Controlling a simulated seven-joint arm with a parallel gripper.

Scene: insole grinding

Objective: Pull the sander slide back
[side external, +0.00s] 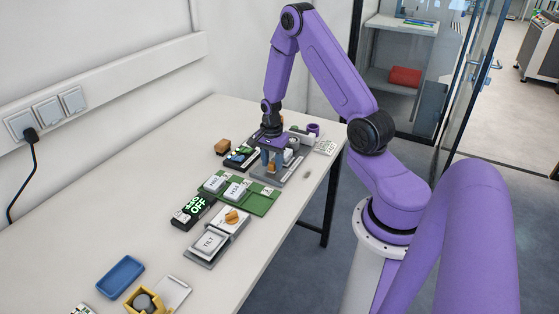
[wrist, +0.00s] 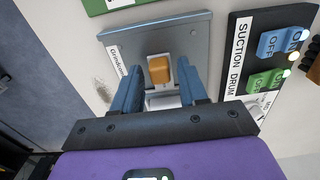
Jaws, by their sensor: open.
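In the side view the grey base (side external: 296,172) sits near the far end of the table. My gripper (side external: 272,165) is over this unit, pointing down. In the wrist view its two blue fingers (wrist: 160,78) are open, one on each side of the orange block, with visible gaps. Whether the fingertips reach down beside it I cannot tell.
A black "SUCTION DRUM" switch panel (wrist: 265,55) lies close to the right in the wrist view. In the side view, a green board (side external: 261,204) with labelled keys, a tilt unit (side external: 210,243) and a blue tray (side external: 120,277) lie along the table (side external: 130,205).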

